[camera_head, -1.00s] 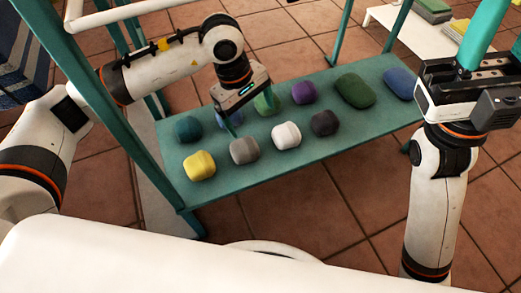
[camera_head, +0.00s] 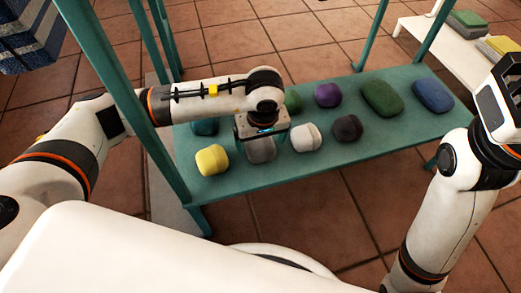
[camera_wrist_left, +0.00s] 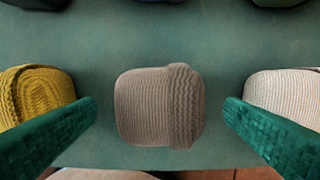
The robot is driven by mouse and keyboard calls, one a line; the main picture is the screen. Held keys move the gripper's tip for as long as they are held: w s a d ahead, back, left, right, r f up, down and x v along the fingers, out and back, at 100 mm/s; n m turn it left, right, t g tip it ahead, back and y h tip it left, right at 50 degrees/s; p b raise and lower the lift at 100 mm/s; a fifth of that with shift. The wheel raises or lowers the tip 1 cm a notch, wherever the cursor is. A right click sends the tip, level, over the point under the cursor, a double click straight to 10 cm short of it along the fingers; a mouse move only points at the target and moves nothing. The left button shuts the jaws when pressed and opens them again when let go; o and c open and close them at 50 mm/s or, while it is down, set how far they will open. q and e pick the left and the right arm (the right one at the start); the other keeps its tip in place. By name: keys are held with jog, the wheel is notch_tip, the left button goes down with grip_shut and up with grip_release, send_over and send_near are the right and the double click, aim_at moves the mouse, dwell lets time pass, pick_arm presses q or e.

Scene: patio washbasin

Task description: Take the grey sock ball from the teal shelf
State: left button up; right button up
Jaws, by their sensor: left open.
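The grey sock ball (camera_head: 262,151) lies in the near row on the teal shelf (camera_head: 300,170), partly hidden under my left gripper (camera_head: 262,138). In the left wrist view the ribbed grey sock ball (camera_wrist_left: 158,107) sits centred between the two green fingers of my left gripper (camera_wrist_left: 160,130). The fingers are wide apart, and neither touches the ball. My right gripper (camera_head: 500,105) is at the right edge of the head view, away from the shelf; its fingertips are not visible.
A yellow sock ball (camera_head: 212,160) and a white one (camera_head: 306,138) flank the grey one closely. A dark one (camera_head: 348,128) lies further right. Teal, green, purple (camera_head: 327,95), dark green and blue balls form the back row. Teal posts (camera_head: 130,100) frame the shelf.

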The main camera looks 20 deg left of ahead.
pick_arm(q)
notch_tip(320, 180, down, 3)
jog(key=shift+w+r+b, duration=0.1)
jog(key=shift+b, duration=0.3)
jog(key=shift+r, duration=0.1)
jog(key=c, duration=1.1)
jog(key=shift+o, duration=0.2)
jog(key=shift+r, duration=0.1)
